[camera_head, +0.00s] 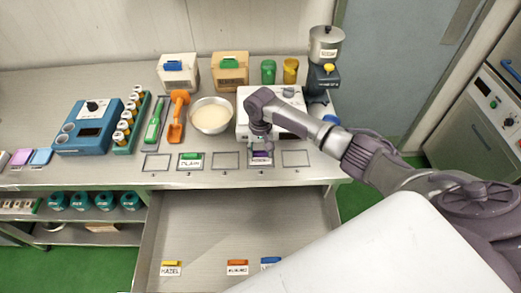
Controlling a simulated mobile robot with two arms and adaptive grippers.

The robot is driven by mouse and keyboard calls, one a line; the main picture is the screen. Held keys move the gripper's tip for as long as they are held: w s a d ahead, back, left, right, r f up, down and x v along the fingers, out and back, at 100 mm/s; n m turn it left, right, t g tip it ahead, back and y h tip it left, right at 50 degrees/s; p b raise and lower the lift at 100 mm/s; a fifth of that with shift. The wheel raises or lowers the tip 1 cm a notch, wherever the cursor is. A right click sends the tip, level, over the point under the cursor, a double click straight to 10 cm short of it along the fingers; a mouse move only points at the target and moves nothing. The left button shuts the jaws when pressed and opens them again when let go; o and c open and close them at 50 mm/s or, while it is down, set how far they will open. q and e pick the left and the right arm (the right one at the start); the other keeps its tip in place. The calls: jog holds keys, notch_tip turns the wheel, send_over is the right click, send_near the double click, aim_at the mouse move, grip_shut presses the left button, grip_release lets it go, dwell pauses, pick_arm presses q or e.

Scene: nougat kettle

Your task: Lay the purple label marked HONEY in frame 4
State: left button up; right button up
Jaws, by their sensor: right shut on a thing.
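The purple-topped label (261,155) is over frame 4 (262,169), the fourth of the outlined frames along the counter's front edge. Its lettering is partly hidden and too small to read surely. My right gripper (262,147) points down from above and is shut on the label's purple part. I cannot tell whether the label touches the counter. My left gripper is out of view.
A green-topped label (190,161) lies in frame 2. Other frames look empty. An open drawer (215,225) below holds yellow, orange and blue labels. A white device (244,122), a bowl (211,116) and an orange scoop (177,120) stand behind the frames.

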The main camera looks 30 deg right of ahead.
dwell(0.4)
jog(key=o, duration=1.3)
jog(key=shift+r, duration=0.1)
notch_tip(320, 180, up, 2)
jog(key=p, duration=0.3)
jog(key=shift+r, duration=0.1)
jog(key=shift+r+p, duration=0.8)
jog(key=shift+r, duration=1.45)
